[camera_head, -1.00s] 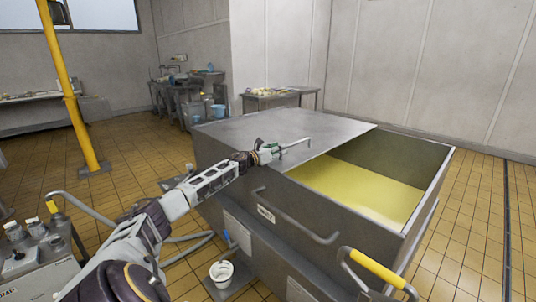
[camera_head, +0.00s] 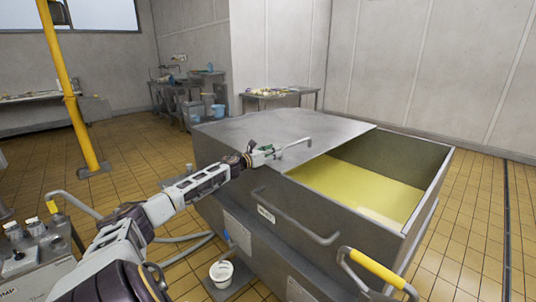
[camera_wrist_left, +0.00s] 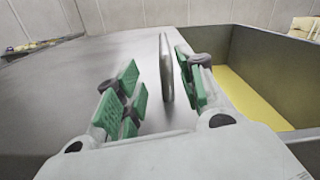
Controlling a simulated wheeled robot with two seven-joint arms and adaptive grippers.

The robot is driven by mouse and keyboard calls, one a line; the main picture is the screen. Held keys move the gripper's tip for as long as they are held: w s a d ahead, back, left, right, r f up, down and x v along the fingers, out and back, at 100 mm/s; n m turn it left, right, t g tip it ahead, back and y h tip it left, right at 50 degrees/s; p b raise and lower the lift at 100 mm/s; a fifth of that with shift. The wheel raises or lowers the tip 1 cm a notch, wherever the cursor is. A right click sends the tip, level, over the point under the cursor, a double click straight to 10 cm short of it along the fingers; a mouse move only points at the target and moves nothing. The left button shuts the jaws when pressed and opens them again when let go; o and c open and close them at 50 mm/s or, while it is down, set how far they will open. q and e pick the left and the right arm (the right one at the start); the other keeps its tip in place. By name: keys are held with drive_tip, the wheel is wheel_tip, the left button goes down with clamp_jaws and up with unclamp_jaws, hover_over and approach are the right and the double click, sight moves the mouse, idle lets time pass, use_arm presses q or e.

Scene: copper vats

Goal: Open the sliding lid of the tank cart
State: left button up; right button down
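The tank cart (camera_head: 290,222) is a grey metal vat in front of me, with yellow contents (camera_head: 365,188) showing at its open right part. Its flat sliding lid (camera_head: 265,128) covers the left part. A thin bar handle (camera_head: 297,143) stands near the lid's right edge. My left gripper (camera_head: 272,153) is over the lid beside the handle. In the left wrist view, its green fingers (camera_wrist_left: 160,92) are apart, with the handle (camera_wrist_left: 165,65) upright between them. The bar is nearer the right finger; I cannot tell if they touch. My right gripper is not in view.
A yellow post (camera_head: 72,90) stands at the left. A machine with knobs (camera_head: 35,255) is at the lower left. A white bucket (camera_head: 221,273) sits by the cart. A yellow-gripped handle (camera_head: 375,268) is at the cart's near right. Tiled floor is free on the right.

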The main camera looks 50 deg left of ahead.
use_arm(q)
drive_tip(key=shift+s, duration=1.1)
drive_tip(key=shift+s, duration=0.2)
idle(0.4)
